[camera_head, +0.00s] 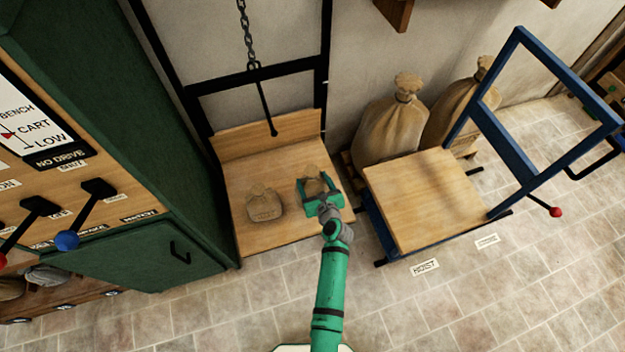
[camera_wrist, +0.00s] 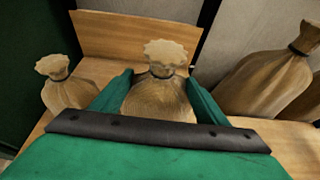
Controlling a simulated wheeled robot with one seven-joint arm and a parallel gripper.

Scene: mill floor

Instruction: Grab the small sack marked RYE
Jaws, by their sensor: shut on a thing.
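Two small tan sacks stand upright on the wooden hoist platform. My gripper (camera_head: 317,187) is shut on the right small sack (camera_head: 314,181), with a green finger on each side of it. This held sack also shows in the wrist view (camera_wrist: 158,97), between the fingers, its tied neck and frilled top pointing up. The other small sack (camera_head: 264,203) stands to the left, apart from my gripper; it also shows in the wrist view (camera_wrist: 68,88). It bears a faint mark that I cannot read. No marking shows on the held sack, so I cannot tell which is RYE.
The platform (camera_head: 282,239) has a back board and hangs by a chain (camera_head: 247,35). A blue cart (camera_head: 415,200) with a wooden deck stands close on the right, two large sacks (camera_head: 391,128) behind it. A green cabinet with levers (camera_head: 170,235) borders the left.

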